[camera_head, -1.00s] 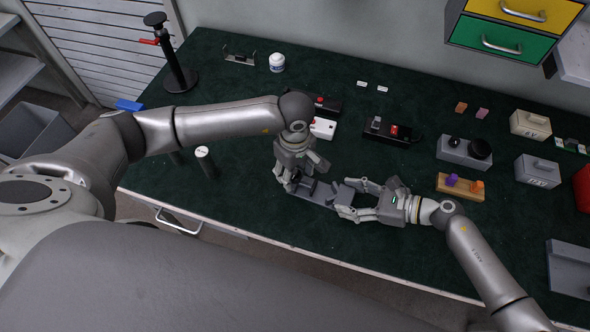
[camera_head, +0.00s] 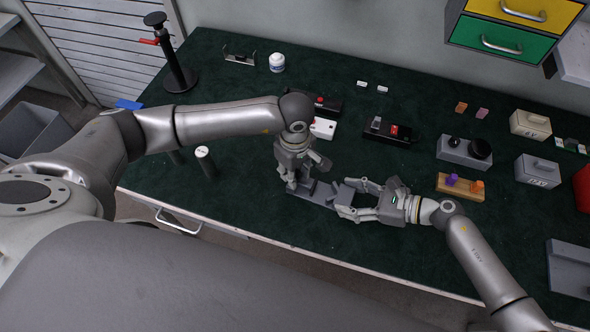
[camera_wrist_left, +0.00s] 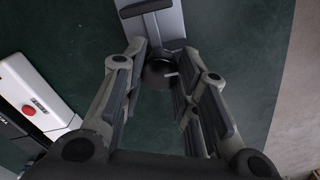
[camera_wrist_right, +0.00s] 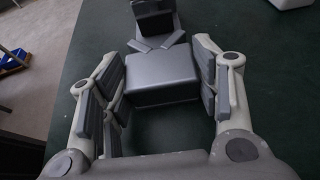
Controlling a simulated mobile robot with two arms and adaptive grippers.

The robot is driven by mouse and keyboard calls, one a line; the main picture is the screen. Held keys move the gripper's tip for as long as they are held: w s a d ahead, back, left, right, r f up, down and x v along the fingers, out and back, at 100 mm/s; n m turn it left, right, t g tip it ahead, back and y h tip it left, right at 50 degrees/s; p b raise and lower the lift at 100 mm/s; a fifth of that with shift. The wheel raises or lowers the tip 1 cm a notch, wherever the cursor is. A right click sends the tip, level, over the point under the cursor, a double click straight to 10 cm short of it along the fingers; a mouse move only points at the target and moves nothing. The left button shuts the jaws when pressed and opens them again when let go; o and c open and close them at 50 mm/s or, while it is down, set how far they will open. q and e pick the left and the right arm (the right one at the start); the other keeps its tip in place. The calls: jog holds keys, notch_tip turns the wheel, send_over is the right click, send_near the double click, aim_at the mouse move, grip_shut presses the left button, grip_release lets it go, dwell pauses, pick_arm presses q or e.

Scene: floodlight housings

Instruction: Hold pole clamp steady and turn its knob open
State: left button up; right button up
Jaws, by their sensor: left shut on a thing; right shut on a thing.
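The grey pole clamp (camera_head: 322,195) lies on the dark green bench top, between my two grippers. My right gripper (camera_head: 355,198) is shut on its grey block end; in the right wrist view the block (camera_wrist_right: 162,75) sits between the fingers. My left gripper (camera_head: 305,182) points down over the clamp's other end. In the left wrist view its fingers stand on both sides of the dark round knob (camera_wrist_left: 160,74), shut on it. The fingers partly cover the knob, and in the head view the left gripper hides most of it.
Behind are a white device (camera_head: 323,128) and a black box with a red button (camera_head: 391,131). A dark cylinder with a white top (camera_head: 205,160) stands left. A wooden block with purple and orange pegs (camera_head: 460,187) is right. The bench's front edge is close.

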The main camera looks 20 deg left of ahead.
pick_arm(q)
jog(key=o, duration=1.1)
jog(key=shift+c, duration=0.2)
jog(key=shift+r, duration=0.1)
notch_tip(320, 180, up, 12)
pick_arm(e)
jog(key=o, duration=1.2)
jog(key=shift+c, duration=0.2)
